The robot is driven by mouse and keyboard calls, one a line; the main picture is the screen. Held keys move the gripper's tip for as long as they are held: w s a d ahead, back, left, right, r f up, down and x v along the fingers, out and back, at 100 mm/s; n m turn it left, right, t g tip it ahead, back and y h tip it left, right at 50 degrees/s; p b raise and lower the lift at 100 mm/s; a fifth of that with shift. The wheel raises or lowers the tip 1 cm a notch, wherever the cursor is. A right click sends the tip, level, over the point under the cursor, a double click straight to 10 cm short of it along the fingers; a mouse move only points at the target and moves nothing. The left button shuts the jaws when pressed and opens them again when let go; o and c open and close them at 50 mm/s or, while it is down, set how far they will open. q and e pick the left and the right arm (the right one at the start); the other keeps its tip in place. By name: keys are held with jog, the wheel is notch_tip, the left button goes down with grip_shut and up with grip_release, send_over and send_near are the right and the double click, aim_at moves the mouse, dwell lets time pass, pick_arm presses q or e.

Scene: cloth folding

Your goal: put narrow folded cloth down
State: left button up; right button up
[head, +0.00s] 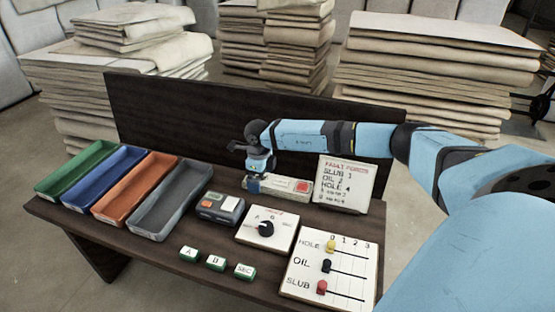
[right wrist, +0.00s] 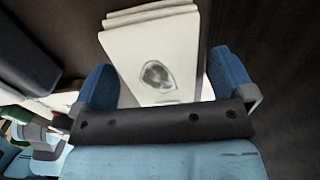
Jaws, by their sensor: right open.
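In the right wrist view a pale folded cloth (right wrist: 150,45) lies on a dark surface. In the head view my right gripper (head: 260,171) points down over the back middle of the table (head: 160,258), at the left end of a low pale item with a red square (head: 285,188). The cloth is not clear in that view. My left gripper is out of view.
Green, blue, orange and grey trays (head: 170,205) stand at the table's left. A small grey device (head: 219,208), dial panel (head: 265,230), slider board (head: 328,265) and upright sign (head: 343,184) fill the middle and right. A dark back panel (head: 180,115) rises behind.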

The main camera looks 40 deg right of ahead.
jog(key=shift+r, duration=0.1)
jog(key=c, duration=1.1)
jog(key=shift+o, duration=0.2)
jog(key=shift+r, duration=0.15)
